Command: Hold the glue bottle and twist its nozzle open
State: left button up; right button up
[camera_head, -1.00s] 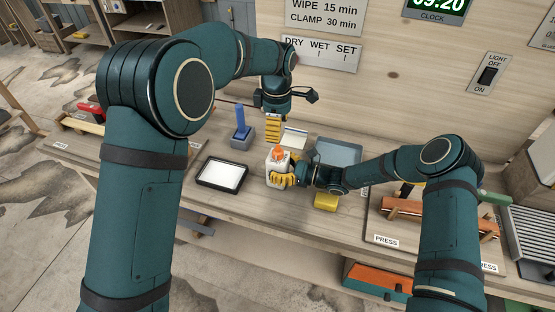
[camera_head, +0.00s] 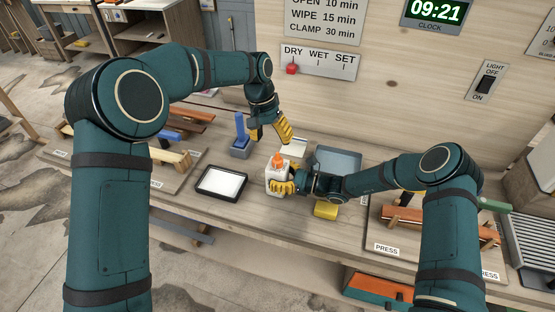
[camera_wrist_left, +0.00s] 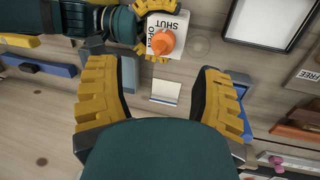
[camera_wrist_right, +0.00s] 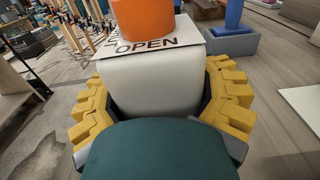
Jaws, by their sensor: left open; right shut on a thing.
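The glue bottle (camera_head: 278,178) is white with an orange nozzle (camera_head: 278,159) and stands upright near the middle of the bench. Its top plate bears the words OPEN and SHUT in the left wrist view (camera_wrist_left: 166,32). My right gripper (camera_head: 281,187) is shut around the bottle's body; the yellow fingers flank it in the right wrist view (camera_wrist_right: 160,100). My left gripper (camera_head: 270,132) is open and empty, above and behind the bottle. In the left wrist view its fingers (camera_wrist_left: 165,100) are spread, with the orange nozzle beyond them at the top.
A white-topped black tray (camera_head: 221,183) lies left of the bottle. A blue tool in a grey block (camera_head: 240,146) stands behind it. A grey-blue bin (camera_head: 338,159) and a yellow block (camera_head: 326,210) are to the right. A wall with signs rises behind the bench.

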aim_at(277, 160)
pick_arm(q)
jog(key=f+m, duration=0.3)
jog(key=m, duration=0.2)
jog(key=d+f+m+h, duration=0.1)
jog(key=f+m, duration=0.2)
jog(key=m, duration=0.3)
jog(key=f+m+h, duration=0.1)
jog(key=f+m, duration=0.1)
jog(key=m, duration=0.4)
jog(key=shift+s+d+f, duration=0.2)
jog(key=shift+d+f, duration=0.1)
jog(key=shift+f, duration=0.1)
grip_shut()
